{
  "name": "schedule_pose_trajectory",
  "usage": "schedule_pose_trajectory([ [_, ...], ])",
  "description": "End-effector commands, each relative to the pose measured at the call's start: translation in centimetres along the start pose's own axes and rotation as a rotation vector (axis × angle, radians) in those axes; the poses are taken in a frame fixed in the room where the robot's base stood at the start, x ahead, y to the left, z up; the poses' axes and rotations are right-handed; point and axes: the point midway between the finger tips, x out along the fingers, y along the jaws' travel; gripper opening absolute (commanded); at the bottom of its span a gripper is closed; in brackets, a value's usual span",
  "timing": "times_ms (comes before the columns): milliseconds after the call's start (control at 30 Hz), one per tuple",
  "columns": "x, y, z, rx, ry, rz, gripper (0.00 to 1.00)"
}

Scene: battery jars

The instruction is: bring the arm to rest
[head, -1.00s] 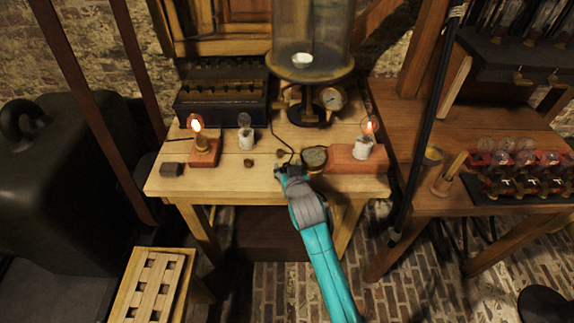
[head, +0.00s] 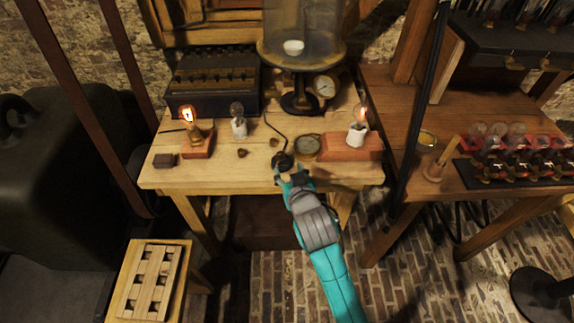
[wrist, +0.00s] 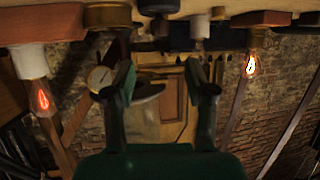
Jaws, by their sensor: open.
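My gripper (head: 293,181) is at the front edge of the wooden workbench (head: 225,176) in the head view, at the end of my teal arm. In the wrist view my gripper (wrist: 163,92) has its two fingers spread apart with nothing between them. A small dark round piece (head: 282,161) with a wire stands on the bench just beyond the fingertips. I cannot tell from the head view whether the fingers touch it. The wrist view is upside down, with the bench top edge along its upper border.
A glass bell jar (head: 302,35) is behind. A slotted wooden stool (head: 150,283) is front left. Floor in front is clear.

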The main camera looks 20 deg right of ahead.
Motion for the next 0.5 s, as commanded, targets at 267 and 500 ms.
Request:
schedule_pose_trajectory([
  [267, -0.1, 0.0, 0.2, -0.001, -0.001, -0.001, 0.55],
  [500, -2.8, 0.7, 4.7, -0.019, 0.002, -0.023, 0.55],
])
